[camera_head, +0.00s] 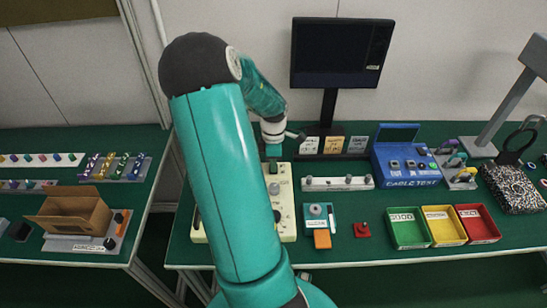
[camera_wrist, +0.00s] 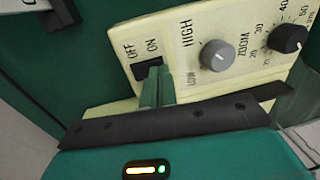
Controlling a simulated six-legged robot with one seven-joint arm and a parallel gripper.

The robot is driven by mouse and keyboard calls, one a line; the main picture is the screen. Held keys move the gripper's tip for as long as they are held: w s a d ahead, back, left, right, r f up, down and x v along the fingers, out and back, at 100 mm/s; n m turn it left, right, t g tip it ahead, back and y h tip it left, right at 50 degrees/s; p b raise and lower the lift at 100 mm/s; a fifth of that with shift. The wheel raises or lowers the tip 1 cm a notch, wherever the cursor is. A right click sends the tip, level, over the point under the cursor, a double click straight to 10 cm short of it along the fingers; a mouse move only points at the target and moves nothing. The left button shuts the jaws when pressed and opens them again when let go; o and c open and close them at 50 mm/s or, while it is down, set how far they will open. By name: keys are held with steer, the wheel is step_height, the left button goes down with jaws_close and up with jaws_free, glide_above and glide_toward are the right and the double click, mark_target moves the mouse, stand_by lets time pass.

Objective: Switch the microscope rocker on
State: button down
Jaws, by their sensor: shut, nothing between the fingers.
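The cream microscope panel (camera_head: 288,226) stands on the bench under my arm. In the wrist view the panel (camera_wrist: 183,62) has a dark rocker (camera_wrist: 140,71) below the words OFF and ON. My gripper (camera_wrist: 156,72) is shut with nothing in it. Its green fingertips are at the rocker, in front of its right part, on the ON side. Whether they touch the rocker or only overlap it in the picture I cannot tell. Which way the rocker is tipped is hidden. In the head view my gripper (camera_head: 273,166) is over the panel's far end, and the rocker cannot be made out.
To the panel's right are a white rail with pegs (camera_head: 338,184), a teal box (camera_head: 318,216), a red button block (camera_head: 362,230) and coloured trays (camera_head: 408,241).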

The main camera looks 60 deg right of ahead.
steer(key=shift+f, duration=0.15)
stand_by(0.4)
steer(key=shift+w+d+r, duration=0.25)
steer(key=shift+w+d, duration=0.05)
steer(key=shift+d, duration=0.35)
